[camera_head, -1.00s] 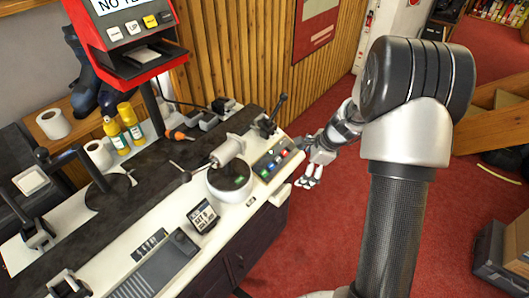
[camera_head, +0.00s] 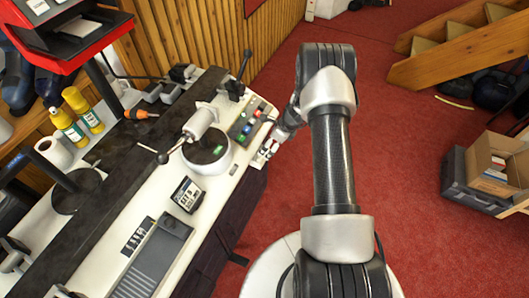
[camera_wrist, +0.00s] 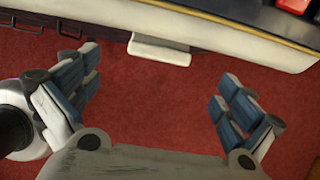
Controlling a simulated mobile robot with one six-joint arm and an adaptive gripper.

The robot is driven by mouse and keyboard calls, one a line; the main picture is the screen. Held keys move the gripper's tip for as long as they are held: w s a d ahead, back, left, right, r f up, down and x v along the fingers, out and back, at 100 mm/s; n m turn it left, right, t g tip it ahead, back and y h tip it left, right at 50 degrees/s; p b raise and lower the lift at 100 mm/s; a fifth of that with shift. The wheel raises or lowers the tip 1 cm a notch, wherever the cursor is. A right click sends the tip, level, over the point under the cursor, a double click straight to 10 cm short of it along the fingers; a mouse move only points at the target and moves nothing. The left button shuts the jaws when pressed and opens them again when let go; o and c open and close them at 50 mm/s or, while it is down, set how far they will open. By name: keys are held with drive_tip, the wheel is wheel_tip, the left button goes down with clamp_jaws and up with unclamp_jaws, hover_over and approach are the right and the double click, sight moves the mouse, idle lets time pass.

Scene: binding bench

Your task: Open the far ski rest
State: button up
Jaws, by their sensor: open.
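I cannot tell for certain which part is the far ski rest. At the bench's far end, a dark clamp-like fixture with an upright black lever (camera_head: 238,80) stands on the top in the head view. My gripper (camera_head: 264,154) is at the bench's right edge, beside the button panel (camera_head: 250,122). In the wrist view my gripper (camera_wrist: 160,100) is open and empty, its fingers wide apart above red floor. A white tab (camera_wrist: 160,50) sticks out from the bench edge, ahead of the fingers and apart from them. The wrist view does not show the lever.
The bench (camera_head: 215,218) carries a round turntable (camera_head: 207,152), a small display (camera_head: 186,194) and a grey tray (camera_head: 154,262). Yellow bottles (camera_head: 68,130) stand on its left. Red carpet is free to the right, up to boxes (camera_head: 490,170) and wooden steps (camera_head: 450,50).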

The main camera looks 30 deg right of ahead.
drive_tip(key=b+x, duration=0.1)
drive_tip(key=x, duration=0.6)
drive_tip(key=shift+b, duration=0.35)
drive_tip(key=shift+c, duration=0.5)
drive_tip(key=c, duration=1.4)
drive_tip(key=s+d, duration=0.3)
drive_tip(key=s, duration=0.1)
drive_tip(key=s+d+b, duration=0.1)
drive_tip(key=s+d, duration=0.2)
drive_tip(key=s, duration=0.1)
drive_tip(key=s+d+b, duration=0.1)
drive_tip(key=s+d, duration=0.3)
drive_tip(key=s, duration=0.1)
drive_tip(key=shift+d, duration=0.1)
drive_tip(key=o, duration=1.5)
